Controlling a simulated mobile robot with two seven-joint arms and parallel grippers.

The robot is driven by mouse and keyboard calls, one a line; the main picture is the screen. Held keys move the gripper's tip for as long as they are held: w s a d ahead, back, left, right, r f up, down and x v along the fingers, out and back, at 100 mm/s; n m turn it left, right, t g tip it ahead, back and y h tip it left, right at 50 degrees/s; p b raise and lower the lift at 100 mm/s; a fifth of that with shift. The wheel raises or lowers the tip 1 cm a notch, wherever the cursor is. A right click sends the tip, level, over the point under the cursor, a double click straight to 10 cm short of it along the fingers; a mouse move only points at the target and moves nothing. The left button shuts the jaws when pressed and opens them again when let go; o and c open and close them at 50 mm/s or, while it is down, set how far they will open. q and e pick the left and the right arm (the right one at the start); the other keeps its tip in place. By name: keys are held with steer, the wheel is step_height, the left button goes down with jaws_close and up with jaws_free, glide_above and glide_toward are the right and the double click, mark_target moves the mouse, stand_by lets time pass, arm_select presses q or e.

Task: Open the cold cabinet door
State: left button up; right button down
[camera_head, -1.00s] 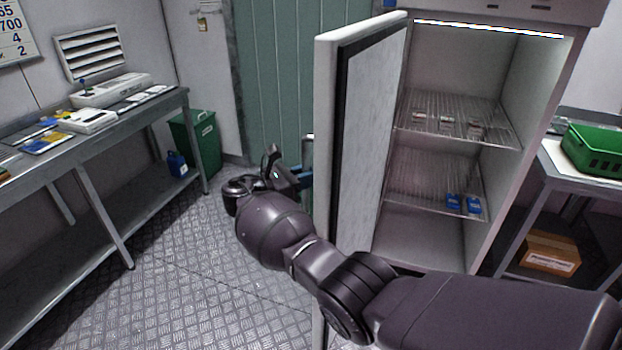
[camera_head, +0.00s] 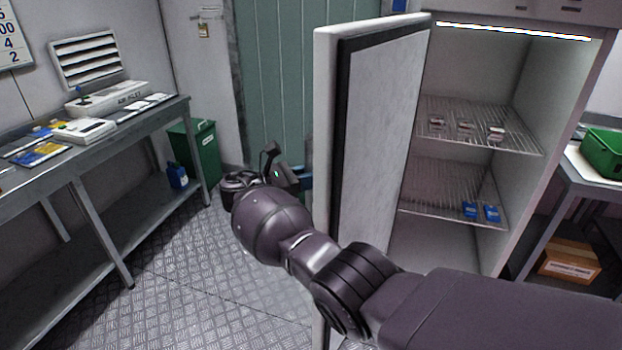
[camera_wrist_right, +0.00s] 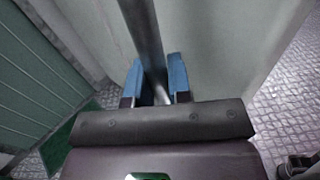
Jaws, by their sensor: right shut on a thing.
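The cold cabinet door (camera_head: 375,140) stands wide open, its inner panel with dark seal facing right in the head view. The cold cabinet (camera_head: 470,245) shows its lit interior with two wire shelves. My right gripper (camera_wrist_right: 160,82) has its blue fingers shut on the grey bar handle (camera_wrist_right: 143,30) on the door's outer face in the right wrist view. In the head view the right arm reaches around the door's front edge, and the fingertips are mostly hidden behind the door. My left gripper is in neither view.
A steel bench (camera_head: 75,165) with devices stands at the left. A green crate (camera_head: 603,152) sits on the right table, above a cardboard box (camera_head: 568,260). The floor between bench and door is clear.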

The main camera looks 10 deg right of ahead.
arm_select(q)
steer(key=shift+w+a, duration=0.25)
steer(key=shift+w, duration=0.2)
arm_select(e)
steer(key=shift+w+a, duration=0.25)
steer(key=c, duration=1.1)
jaws_free()
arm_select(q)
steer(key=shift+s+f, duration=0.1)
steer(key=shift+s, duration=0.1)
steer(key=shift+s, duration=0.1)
